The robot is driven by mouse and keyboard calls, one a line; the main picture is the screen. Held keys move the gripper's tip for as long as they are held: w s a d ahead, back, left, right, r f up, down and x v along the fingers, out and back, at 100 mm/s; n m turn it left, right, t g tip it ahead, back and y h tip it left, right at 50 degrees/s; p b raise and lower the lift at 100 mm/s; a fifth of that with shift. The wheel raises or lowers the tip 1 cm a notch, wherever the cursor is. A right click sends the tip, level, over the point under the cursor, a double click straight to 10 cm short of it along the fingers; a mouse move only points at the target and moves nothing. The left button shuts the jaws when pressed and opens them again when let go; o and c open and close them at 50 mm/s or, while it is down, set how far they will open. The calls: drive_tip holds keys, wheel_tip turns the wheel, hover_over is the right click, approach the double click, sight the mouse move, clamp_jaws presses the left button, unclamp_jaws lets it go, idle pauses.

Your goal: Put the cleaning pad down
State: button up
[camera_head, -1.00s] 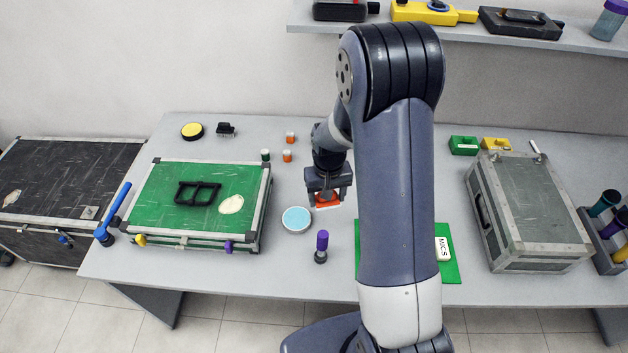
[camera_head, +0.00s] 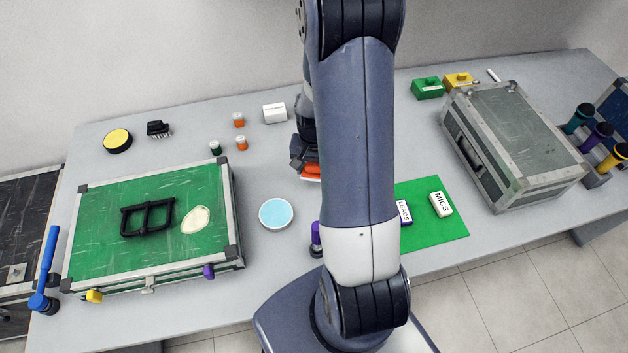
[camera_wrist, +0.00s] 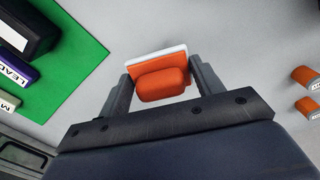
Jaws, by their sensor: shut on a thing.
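The cleaning pad has an orange grip and a white base; it shows in the head view (camera_head: 311,172), partly behind my arm, and in the wrist view (camera_wrist: 161,82). My gripper (camera_wrist: 160,78) is shut on the pad's orange grip, with one finger on each side. In the head view, my gripper (camera_head: 304,157) is mostly hidden by my arm. The pad is low over the grey table (camera_head: 270,170). I cannot tell whether its base touches the table.
A round light-blue disc (camera_head: 276,214) lies left of the pad. A green case (camera_head: 100,225) stands further left. Small orange containers (camera_head: 241,143) and a white box (camera_head: 274,113) are behind. A green mat (camera_head: 440,230) with labelled blocks and a grey case (camera_head: 510,140) are at right.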

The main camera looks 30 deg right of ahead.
sight(314, 188)
drive_tip(key=shift+f, duration=2.75)
drive_tip(key=shift+s+f+b, duration=0.1)
drive_tip(key=shift+f+b, duration=0.25)
drive_tip(key=o, duration=0.8)
drive_tip(key=shift+r, duration=0.1)
drive_tip(key=shift+o, duration=1.4)
drive_tip(key=shift+a, duration=0.1)
drive_tip(key=shift+s, duration=0.1)
drive_tip(key=shift+f, duration=0.2)
drive_tip(key=shift+r, duration=0.15)
